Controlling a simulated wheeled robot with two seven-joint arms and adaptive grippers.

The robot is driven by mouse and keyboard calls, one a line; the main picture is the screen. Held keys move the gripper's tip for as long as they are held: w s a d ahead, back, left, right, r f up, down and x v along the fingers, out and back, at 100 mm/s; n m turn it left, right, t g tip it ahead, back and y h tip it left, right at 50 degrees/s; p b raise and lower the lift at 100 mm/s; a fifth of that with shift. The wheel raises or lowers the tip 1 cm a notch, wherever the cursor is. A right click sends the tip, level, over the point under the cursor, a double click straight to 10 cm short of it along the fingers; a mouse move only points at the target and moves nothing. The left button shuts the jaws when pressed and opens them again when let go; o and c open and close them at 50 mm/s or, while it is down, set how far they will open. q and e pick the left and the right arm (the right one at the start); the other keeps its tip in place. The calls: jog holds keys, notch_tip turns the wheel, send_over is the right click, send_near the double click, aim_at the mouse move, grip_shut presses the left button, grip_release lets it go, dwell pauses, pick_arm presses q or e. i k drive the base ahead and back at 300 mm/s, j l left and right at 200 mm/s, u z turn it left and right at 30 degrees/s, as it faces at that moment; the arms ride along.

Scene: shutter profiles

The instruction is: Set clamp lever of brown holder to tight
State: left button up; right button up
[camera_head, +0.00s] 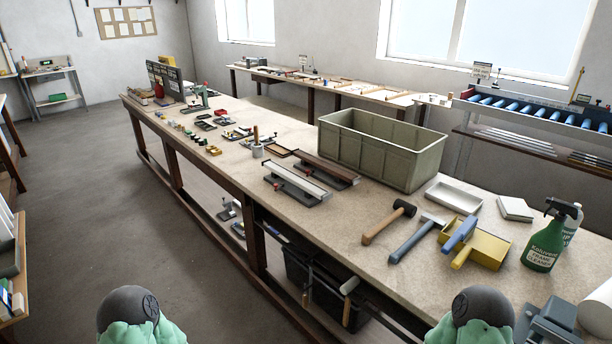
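The brown holder (326,167) lies on the long workbench (366,213), left of the large grey-green crate. It carries a long dark-brown profile. A small red part, perhaps its clamp lever (355,181), shows at its near right end; it is too small to tell its setting. A similar holder with a white profile (298,181) lies just in front and to the left, with a small red part at its left side. Neither of my grippers is in view; only rounded dark and green parts of my arms show at the bottom edge.
The grey-green crate (382,150) stands behind the brown holder. Mallets (389,222), a yellow tray (476,248) with brushes, a white tray (454,196) and a green spray bottle (546,243) occupy the right part. Bare benchtop lies in front of the holders.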

aim_at(338, 178)
jog(key=i+j, duration=1)
jog(key=i+j+u, duration=0.1)
jog(key=i+j, duration=0.85)
jog(key=i, duration=0.25)
